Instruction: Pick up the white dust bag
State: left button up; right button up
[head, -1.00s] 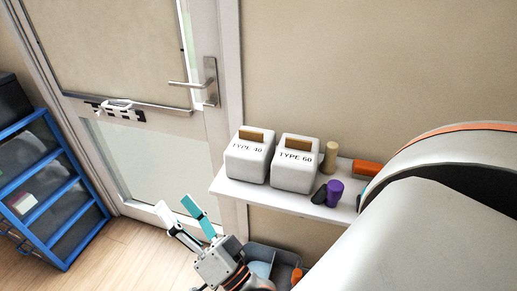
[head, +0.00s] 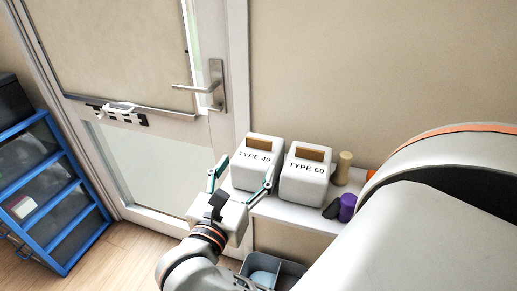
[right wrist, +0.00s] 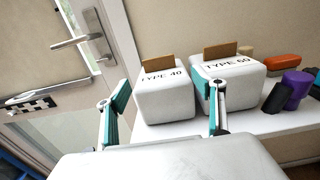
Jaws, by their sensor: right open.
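Two white dust bags with brown cardboard tops stand side by side on the shelf. The left one, marked TYPE 40 (head: 257,160), also shows in the right wrist view (right wrist: 164,101). The right one, marked TYPE 60 (head: 304,186), shows there too (right wrist: 240,98), partly behind a finger. My right gripper (head: 244,166) is open and empty in front of the TYPE 40 bag, its teal-padded fingers spread to either side. In the right wrist view its fingers (right wrist: 161,82) frame that bag; the right finger overlaps the gap between the bags. Contact cannot be told. My left gripper is out of view.
The white shelf (head: 300,215) also holds a tan cylinder (head: 343,167), a purple container (head: 347,207), a dark item (head: 331,209) and an orange item (right wrist: 281,61). A door with a handle (head: 215,88) stands left. A grey bin (head: 285,268) sits below.

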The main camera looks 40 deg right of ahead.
aim_at(258, 145)
jog(key=x, duration=1)
jog(key=shift+w+d, duration=0.15)
jog(key=shift+w, duration=0.05)
jog(key=c, duration=1.4)
